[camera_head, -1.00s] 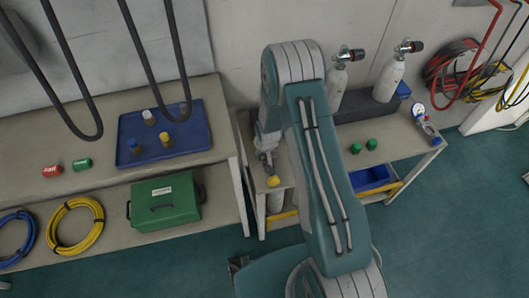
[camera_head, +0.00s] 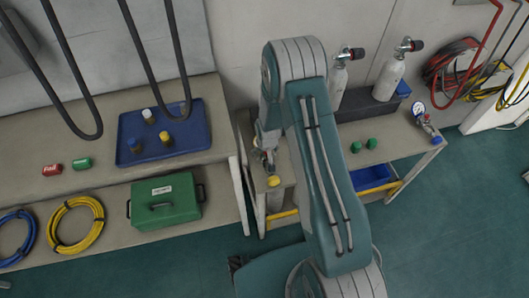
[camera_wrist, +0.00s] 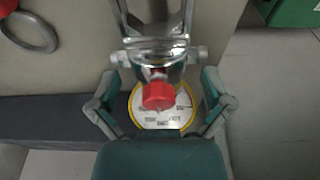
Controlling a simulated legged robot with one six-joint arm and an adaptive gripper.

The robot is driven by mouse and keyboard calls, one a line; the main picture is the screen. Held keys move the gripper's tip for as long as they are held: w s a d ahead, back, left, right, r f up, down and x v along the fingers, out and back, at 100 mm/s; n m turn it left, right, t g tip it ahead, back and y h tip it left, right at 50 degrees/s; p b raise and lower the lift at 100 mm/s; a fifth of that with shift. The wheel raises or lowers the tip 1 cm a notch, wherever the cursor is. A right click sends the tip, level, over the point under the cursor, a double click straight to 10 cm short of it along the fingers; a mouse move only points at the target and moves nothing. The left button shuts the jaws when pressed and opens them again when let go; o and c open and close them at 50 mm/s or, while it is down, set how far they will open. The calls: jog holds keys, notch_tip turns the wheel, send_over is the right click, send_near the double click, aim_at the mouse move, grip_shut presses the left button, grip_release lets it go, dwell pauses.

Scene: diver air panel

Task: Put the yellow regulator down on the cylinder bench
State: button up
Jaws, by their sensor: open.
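The yellow regulator (camera_head: 273,181) shows in the head view at the left end of the cylinder bench (camera_head: 400,151), partly behind my arm. In the wrist view it has a metal body, a red knob (camera_wrist: 158,96) and a white round face with a yellow rim (camera_wrist: 160,121). My gripper (camera_wrist: 163,88) is open, with one finger on each side of the regulator. It also shows in the head view (camera_head: 266,160), just above the yellow part. The regulator appears to rest on the bench, but its underside is hidden.
Two white cylinders (camera_head: 388,80) stand in a dark rack at the back of the bench. Two green caps (camera_head: 371,143) and another gauge regulator (camera_head: 419,109) lie farther right. A separate table with a blue tray (camera_head: 186,142) stands to the left, across a narrow gap.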

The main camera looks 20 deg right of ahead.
jog(key=v, duration=1)
jog(key=shift+s+r, duration=0.1)
jog(key=shift+r, duration=0.25)
